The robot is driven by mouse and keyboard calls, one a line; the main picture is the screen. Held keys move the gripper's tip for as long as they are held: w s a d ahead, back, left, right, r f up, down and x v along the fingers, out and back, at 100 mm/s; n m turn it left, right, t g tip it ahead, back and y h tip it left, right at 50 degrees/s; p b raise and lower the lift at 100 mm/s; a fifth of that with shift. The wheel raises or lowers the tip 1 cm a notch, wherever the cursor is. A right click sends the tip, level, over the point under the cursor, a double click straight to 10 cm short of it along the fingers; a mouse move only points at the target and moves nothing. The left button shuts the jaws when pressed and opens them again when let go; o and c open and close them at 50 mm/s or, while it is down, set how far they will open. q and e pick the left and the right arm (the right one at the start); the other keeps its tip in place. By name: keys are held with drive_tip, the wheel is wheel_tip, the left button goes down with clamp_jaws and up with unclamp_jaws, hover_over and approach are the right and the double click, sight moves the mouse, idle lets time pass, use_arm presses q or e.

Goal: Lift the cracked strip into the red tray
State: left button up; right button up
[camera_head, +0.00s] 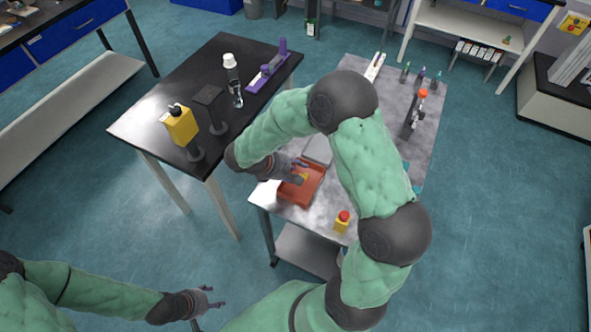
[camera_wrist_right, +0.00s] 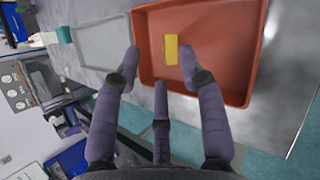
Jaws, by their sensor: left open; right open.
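The red tray (camera_head: 309,192) lies on the grey table. In the right wrist view the red tray (camera_wrist_right: 228,85) fills the upper middle. A small yellow strip (camera_wrist_right: 171,49) lies flat inside the tray, near its left wall; cracks are too small to tell. The strip (camera_head: 301,178) shows partly in the head view beside my right gripper. My right gripper (camera_wrist_right: 160,62) is open and empty, its fingers apart above the tray's near left edge, one finger near the strip. My left gripper (camera_head: 208,301) is open and empty, low in front, away from both tables.
A grey tray (camera_head: 318,149) sits just beyond the red one. On the black table (camera_head: 140,128) stand a yellow container (camera_head: 181,126), a clear bottle (camera_head: 235,85) and a purple device (camera_head: 268,72).

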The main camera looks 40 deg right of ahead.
drive_tip(key=v, duration=1.2)
idle(0.8)
